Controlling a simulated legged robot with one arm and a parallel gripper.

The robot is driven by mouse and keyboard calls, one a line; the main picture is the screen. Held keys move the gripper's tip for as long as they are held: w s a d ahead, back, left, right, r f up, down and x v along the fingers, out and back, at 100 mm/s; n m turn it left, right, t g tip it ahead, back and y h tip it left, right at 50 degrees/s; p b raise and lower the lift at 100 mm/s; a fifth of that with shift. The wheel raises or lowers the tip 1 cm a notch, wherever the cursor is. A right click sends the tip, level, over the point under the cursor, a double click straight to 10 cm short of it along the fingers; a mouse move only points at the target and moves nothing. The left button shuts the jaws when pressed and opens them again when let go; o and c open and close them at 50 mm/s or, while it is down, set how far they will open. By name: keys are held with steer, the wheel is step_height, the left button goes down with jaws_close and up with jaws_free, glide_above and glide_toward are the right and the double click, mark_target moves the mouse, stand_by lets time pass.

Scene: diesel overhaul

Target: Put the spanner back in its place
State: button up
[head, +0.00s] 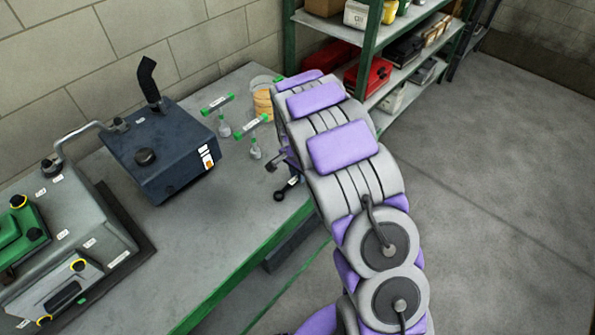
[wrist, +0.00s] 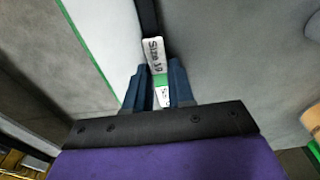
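A dark spanner (head: 288,188) with a ring end and a white tag shows at the bench's front edge in the head view, just below my gripper (head: 280,160). In the wrist view, the dark shaft of the spanner (wrist: 148,18) runs up from a white "Size 19" tag (wrist: 155,52). My gripper's two fingers (wrist: 160,72) are on either side of the tag's lower end, with a narrow gap between them. I cannot tell whether they grip the spanner. A green and white label (wrist: 162,90) shows in that gap. My arm hides part of the bench there.
Two green-ended labels (head: 217,104) (head: 252,125), small grey pieces (head: 224,128) and a clear orange-filled container (head: 263,100) are near the bench's back right. A dark blue box (head: 165,155) and grey machine (head: 75,235) stand left. The bench front middle (head: 215,235) is clear. Green shelving (head: 372,45) stands behind.

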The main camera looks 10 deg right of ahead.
steer(key=o, duration=0.5)
steer(key=shift+c, duration=0.2)
